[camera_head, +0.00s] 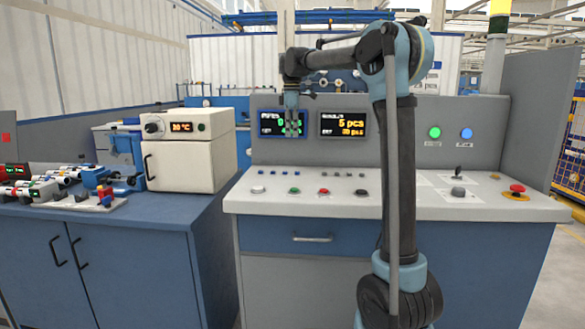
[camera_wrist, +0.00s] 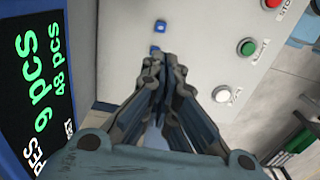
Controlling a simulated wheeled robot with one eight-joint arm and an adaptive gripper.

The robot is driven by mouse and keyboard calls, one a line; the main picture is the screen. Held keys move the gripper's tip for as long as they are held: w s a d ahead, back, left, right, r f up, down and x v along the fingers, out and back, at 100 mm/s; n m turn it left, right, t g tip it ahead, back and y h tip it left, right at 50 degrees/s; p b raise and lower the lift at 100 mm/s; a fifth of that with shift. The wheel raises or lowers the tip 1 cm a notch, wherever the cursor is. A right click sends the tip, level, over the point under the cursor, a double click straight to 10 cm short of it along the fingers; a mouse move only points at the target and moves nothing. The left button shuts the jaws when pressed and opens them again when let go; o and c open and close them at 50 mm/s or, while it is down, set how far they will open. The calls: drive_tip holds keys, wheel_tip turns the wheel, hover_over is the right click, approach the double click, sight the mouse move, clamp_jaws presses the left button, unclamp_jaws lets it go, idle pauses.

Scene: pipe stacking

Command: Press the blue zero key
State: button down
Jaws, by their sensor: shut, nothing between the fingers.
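My gripper (camera_wrist: 160,62) is shut and empty, its fingers pressed together at the tips. In the head view my gripper (camera_head: 292,134) hangs pointing down in front of the left display, above the console top. In the wrist view two small blue keys sit on the pale panel beyond the fingertips: a farther blue key (camera_wrist: 160,28) and a nearer blue key (camera_wrist: 155,50), the nearer right by the tips in the picture. I cannot read which one is the zero key. Whether the tips touch anything is not clear; other keys may be hidden behind the fingers.
White (camera_wrist: 222,93), green (camera_wrist: 247,47) and red (camera_wrist: 273,3) buttons stand right of the fingers. The left display (camera_wrist: 38,90) is close on the left. The console (camera_head: 300,210) also carries a lever (camera_head: 458,190) and an emergency stop (camera_head: 517,189) on the right.

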sight(292, 175)
drive_tip(key=shift+f, duration=0.1)
wheel_tip(292, 175, down, 14)
drive_tip(key=shift+r, duration=0.1)
idle(0.7)
drive_tip(key=shift+f, duration=0.4)
drive_tip(key=shift+s+f, duration=0.25)
drive_tip(key=shift+f, duration=0.15)
drive_tip(key=shift+s, duration=0.1)
drive_tip(key=shift+r, duration=0.1)
drive_tip(key=shift+w+r, duration=0.3)
drive_tip(key=shift+w, duration=0.05)
wheel_tip(292, 175, up, 8)
drive_tip(key=shift+s, duration=0.15)
